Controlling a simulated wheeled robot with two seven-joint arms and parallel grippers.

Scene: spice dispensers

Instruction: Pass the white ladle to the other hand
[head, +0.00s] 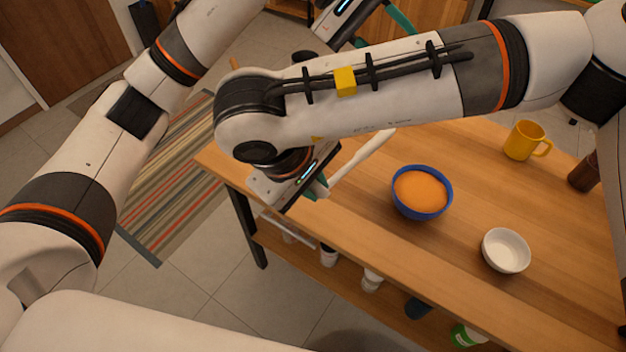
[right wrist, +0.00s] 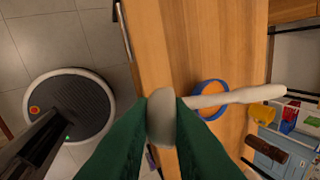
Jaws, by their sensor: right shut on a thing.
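The white ladle (head: 362,160) is held at the tip of my right gripper (head: 318,187), above the table's left part. In the head view its long pale shaft points up and right from the fingers. In the right wrist view the ladle (right wrist: 235,97) runs right from between the green fingers (right wrist: 163,125), which are shut on its thick, rounded near end. My left gripper (head: 385,30) is at the top edge of the head view, apart from the ladle. Its teal fingers show only partly, so its opening is unclear.
A blue bowl (head: 421,212) with orange contents stands on the wooden table (head: 460,255). A white bowl (head: 506,250), yellow mug (head: 523,140) and dark brown container (head: 584,172) stand further right. Several bottles are on a shelf below. My right forearm hides the table's back left part.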

